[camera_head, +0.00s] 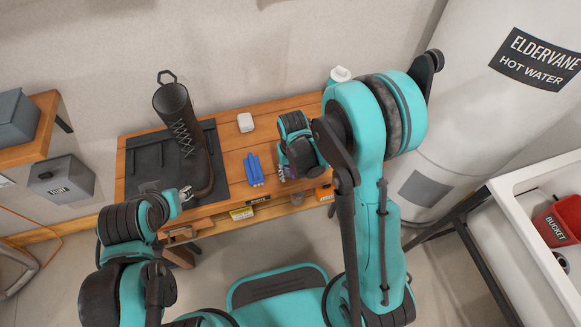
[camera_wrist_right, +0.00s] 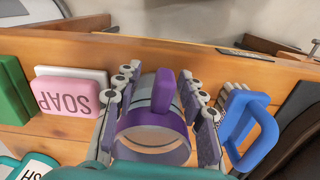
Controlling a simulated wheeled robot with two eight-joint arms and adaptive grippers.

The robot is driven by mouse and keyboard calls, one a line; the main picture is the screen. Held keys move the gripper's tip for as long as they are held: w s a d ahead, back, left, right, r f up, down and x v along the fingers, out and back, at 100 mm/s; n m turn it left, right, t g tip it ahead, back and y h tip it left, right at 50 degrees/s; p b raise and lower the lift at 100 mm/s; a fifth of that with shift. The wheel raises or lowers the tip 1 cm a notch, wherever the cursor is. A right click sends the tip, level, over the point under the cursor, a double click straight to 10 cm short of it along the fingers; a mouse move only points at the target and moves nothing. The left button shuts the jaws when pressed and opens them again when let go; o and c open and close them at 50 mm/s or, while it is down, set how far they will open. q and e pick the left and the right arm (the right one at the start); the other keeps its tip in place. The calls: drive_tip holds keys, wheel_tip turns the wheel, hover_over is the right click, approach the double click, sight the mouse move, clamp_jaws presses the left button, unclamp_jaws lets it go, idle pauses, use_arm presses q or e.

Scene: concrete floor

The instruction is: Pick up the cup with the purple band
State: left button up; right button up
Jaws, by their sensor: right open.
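The cup with the purple band (camera_wrist_right: 150,135) shows in the right wrist view, with a purple handle on its far side. My right gripper (camera_wrist_right: 160,88) is open, with its fingers on either side of the cup. Whether they touch it I cannot tell. In the head view my right gripper (camera_head: 284,173) is over the wooden bench, and my arm hides the cup there. My left gripper (camera_head: 187,193) is at the bench's front edge by the black mat; its jaws are too small to read.
A blue brush (camera_wrist_right: 258,128) lies close right of the cup in the wrist view; a pink soap box (camera_wrist_right: 68,97) and a green item (camera_wrist_right: 12,90) lie left. A tall boot (camera_head: 180,120) stands on the black mat (camera_head: 145,160). A water heater (camera_head: 470,110) stands right of the bench.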

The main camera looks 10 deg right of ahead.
drive_tip(key=shift+f, duration=0.55)
drive_tip(key=shift+r, duration=0.1)
clamp_jaws()
drive_tip(key=shift+r, duration=0.2)
